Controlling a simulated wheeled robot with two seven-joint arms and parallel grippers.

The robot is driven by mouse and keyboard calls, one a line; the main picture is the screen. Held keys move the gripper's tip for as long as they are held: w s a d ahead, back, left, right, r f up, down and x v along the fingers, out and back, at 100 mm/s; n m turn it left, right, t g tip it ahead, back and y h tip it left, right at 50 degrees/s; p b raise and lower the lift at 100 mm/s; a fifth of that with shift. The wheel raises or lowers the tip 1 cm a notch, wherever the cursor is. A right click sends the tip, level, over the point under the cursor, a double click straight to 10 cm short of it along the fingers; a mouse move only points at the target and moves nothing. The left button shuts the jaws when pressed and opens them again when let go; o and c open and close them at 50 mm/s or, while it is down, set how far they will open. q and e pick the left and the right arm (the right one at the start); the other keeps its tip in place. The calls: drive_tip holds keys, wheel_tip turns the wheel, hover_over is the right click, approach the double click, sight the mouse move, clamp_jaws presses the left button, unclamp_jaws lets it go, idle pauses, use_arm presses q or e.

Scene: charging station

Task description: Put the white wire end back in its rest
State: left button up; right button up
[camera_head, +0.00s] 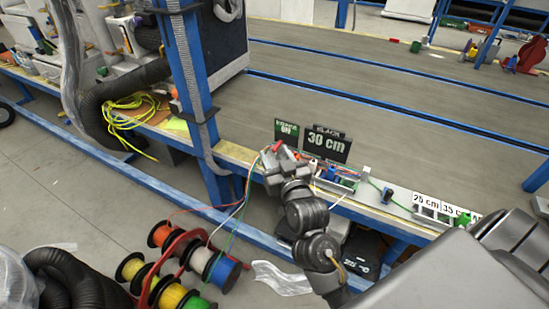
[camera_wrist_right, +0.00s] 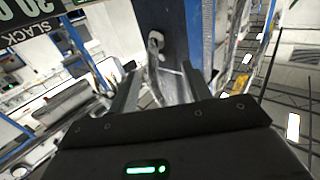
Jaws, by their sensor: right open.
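My right gripper (camera_head: 271,156) is open over the front edge of the bench, left of the 30 cm sign. In the right wrist view its two fingers (camera_wrist_right: 162,84) stand apart with no wire clearly held between them. A thin white wire (camera_head: 337,204) hangs at the bench front, right of my right wrist. Its end is too small to make out. A grey holder (camera_head: 336,184) with small coloured parts sits on the bench edge just right of the gripper; I cannot tell which slot is the white wire's rest. My left gripper is out of view.
Several coloured wire spools (camera_head: 171,294) stand at lower left, with wires rising toward the bench. A blue post (camera_head: 196,90) stands left of the gripper. The 30 cm sign (camera_head: 328,144) stands behind the holder.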

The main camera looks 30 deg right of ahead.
drive_tip(key=shift+s+a+r+n+y, duration=0.3)
drive_tip(key=shift+s+a+r+y, duration=0.05)
drive_tip(key=shift+s+a+y, duration=0.2)
drive_tip(key=shift+f, duration=0.1)
idle(0.3)
